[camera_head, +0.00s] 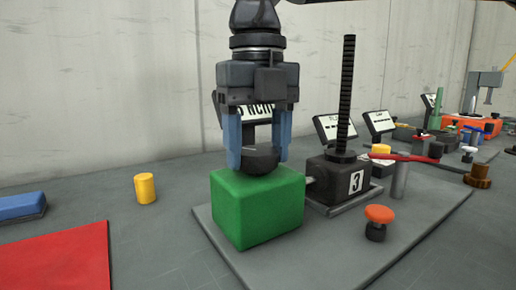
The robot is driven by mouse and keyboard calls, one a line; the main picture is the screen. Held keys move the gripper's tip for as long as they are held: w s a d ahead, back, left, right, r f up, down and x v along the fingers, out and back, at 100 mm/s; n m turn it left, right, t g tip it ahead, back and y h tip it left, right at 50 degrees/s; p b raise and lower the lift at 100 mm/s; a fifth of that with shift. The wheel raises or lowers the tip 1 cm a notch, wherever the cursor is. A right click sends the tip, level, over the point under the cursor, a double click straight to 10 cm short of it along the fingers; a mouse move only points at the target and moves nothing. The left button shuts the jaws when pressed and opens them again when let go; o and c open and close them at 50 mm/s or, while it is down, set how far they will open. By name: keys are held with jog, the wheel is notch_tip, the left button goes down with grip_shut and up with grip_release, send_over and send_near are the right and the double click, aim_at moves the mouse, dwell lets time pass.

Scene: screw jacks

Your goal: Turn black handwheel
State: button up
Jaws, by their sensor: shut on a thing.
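The black handwheel (260,160) sits just above the top of a green block (258,210). My gripper (257,155) comes straight down from above, with its two blue-grey fingers on either side of the handwheel, shut on it. The fingertips end close above the green block. Part of the handwheel is hidden behind the fingers. A black screw jack box (338,182) marked 3, with a tall threaded black screw (346,95), stands just right of the block.
A grey base plate (420,235) carries the block and jack. An orange knob (379,214), a grey post (400,180) and a red bar (415,159) are at right. A yellow cylinder (146,188), blue block (22,207) and red mat (60,265) lie left. Signs stand behind.

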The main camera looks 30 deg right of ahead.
aim_at(258, 151)
dwell(0.4)
jog(key=o, duration=1.1)
jog(key=shift+c, duration=0.2)
jog(key=shift+r, duration=0.1)
notch_tip(258, 151, up, 8)
jog(key=p, duration=0.5)
jog(key=shift+f, duration=0.2)
